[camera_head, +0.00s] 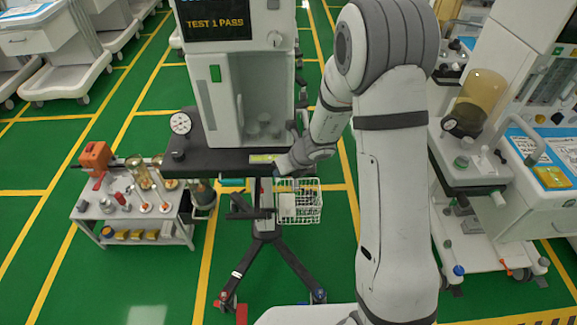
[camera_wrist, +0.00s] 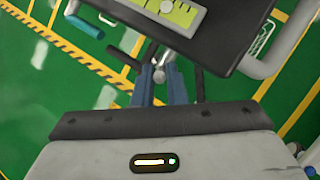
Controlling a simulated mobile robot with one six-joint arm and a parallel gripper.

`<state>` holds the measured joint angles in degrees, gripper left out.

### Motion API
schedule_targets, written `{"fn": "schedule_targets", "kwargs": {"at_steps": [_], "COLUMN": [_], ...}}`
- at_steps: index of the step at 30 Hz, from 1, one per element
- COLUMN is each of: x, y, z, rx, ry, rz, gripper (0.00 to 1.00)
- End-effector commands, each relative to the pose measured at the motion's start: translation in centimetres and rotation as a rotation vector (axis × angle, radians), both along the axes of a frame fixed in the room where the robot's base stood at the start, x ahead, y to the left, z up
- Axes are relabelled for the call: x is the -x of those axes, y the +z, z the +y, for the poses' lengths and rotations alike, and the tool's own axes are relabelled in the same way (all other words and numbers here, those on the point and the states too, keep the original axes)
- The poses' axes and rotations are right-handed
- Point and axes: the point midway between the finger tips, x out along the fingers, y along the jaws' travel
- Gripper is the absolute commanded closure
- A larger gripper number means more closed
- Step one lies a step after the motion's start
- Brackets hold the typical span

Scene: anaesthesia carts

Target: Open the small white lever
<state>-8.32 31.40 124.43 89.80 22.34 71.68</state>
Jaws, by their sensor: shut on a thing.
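The small white lever (camera_wrist: 170,56) shows in the wrist view as a pale, short piece at the front edge of a dark shelf (camera_wrist: 228,45). My gripper (camera_wrist: 160,75) has its two dark blue-grey fingers closed around its pale rounded end. The rest of the lever runs up under the shelf edge, partly hidden. A yellow-green marked label (camera_wrist: 172,14) lies on the shelf just above it. In the head view my gripper (camera_head: 284,168) is at the front right of the same dark shelf (camera_head: 213,164) of the central machine; the lever is too small or hidden to make out there.
A white wire basket (camera_head: 299,201) hangs just below and right of my gripper. A round gauge (camera_head: 181,123) stands at the shelf's left. A low side table (camera_head: 135,225) with bottles stands left. Another machine (camera_head: 470,165) stands right. Green floor is clear in front left.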

Motion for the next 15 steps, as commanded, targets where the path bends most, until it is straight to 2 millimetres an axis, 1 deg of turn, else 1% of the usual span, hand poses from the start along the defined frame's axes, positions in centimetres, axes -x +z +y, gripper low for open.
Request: {"fn": "schedule_targets", "kwargs": {"at_steps": [1, 6, 15], "x": [0.28, 0.30, 0.33], "y": [-0.08, -0.20, -0.38], "z": [0.17, 0.34, 0.31], "rx": [0.019, 0.058, 0.074], "ry": [0.003, 0.002, 0.001], "rz": [0.007, 0.008, 0.010], "gripper": [1.00, 1.00, 1.00]}}
